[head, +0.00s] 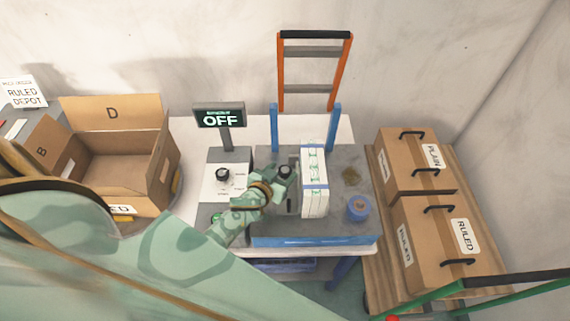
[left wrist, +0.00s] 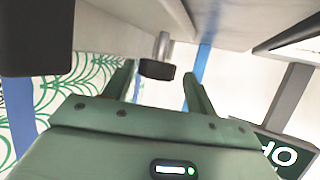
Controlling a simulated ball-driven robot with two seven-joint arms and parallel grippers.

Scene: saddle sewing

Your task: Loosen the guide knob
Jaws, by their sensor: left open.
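The guide knob (left wrist: 157,69) is a small dark round knob on a short metal shaft in the left wrist view. My left gripper (left wrist: 160,84) is open, with one green finger on each side of the knob. A gap shows on both sides, and I see no clear contact. In the head view my left gripper (head: 277,190) reaches in from the left beside the sewing station, near a dark cap (head: 285,170). The guide knob itself is hidden there behind the gripper and station. My right gripper is not in view.
A display (head: 219,116) reads OFF above a panel with a black dial (head: 222,173). Cartons stand on both sides: an open box (head: 115,158) and a RULED box (head: 437,240).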

